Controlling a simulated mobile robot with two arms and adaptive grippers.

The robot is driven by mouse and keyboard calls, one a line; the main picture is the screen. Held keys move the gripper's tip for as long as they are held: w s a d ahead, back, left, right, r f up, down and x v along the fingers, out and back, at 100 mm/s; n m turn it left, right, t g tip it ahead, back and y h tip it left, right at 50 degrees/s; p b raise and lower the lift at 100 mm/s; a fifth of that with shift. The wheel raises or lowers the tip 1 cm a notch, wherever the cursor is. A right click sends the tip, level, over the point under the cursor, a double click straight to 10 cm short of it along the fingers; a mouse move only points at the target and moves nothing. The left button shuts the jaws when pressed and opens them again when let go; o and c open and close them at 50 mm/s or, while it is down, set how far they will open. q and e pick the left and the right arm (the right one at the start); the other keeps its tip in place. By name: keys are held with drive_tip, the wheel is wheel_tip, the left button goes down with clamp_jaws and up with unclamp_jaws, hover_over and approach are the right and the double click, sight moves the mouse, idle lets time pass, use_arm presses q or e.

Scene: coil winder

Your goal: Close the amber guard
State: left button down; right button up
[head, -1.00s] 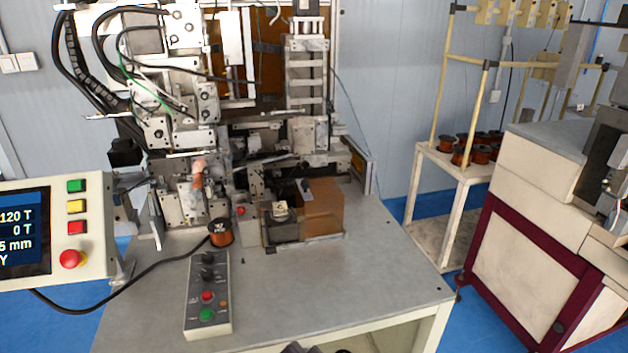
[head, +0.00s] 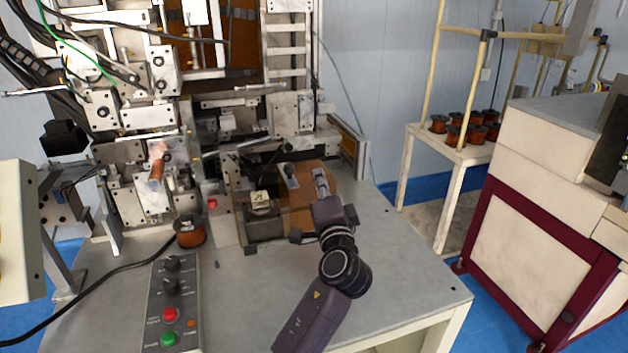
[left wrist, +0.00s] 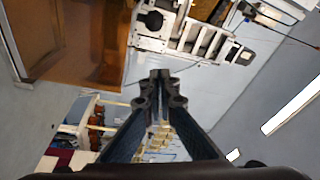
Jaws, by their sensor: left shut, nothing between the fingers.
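The amber guard (head: 296,202) is a see-through orange-brown box on the machine's table, just right of a metal block (head: 262,225) that stands uncovered. My left gripper (head: 321,178) is shut and empty, at the guard's right side in the head view, and its wrist hides part of the guard. In the left wrist view the guard (left wrist: 88,45) fills the upper left, and the shut fingertips (left wrist: 160,76) point past its edge. I cannot tell whether they touch it. My right gripper is not in view.
A control box (head: 172,310) with knobs and buttons lies on the front of the table, behind it a copper wire spool (head: 190,232). The winder (head: 150,115) rises behind. The table's right part is clear. A spool stand (head: 440,145) and a cream-and-maroon cabinet (head: 525,210) stand to the right.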

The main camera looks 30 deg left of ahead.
sight(300, 182)
use_arm(q)
drive_tip(key=p+x, duration=0.2)
drive_tip(key=x, duration=0.6)
drive_tip(key=shift+a+f, duration=0.1)
drive_tip(key=s+p, duration=0.1)
drive_tip(key=s+a+f+p, duration=0.1)
drive_tip(key=shift+s+a, duration=0.2)
drive_tip(key=shift+s, duration=0.1)
drive_tip(key=shift+s+a, duration=0.15)
drive_tip(key=shift+s, duration=0.15)
drive_tip(key=shift+s+a+f, duration=0.1)
drive_tip(key=shift+f, duration=0.2)
drive_tip(key=s+a, duration=0.8)
drive_tip(key=s, duration=0.2)
drive_tip(key=shift+a+p, duration=0.4)
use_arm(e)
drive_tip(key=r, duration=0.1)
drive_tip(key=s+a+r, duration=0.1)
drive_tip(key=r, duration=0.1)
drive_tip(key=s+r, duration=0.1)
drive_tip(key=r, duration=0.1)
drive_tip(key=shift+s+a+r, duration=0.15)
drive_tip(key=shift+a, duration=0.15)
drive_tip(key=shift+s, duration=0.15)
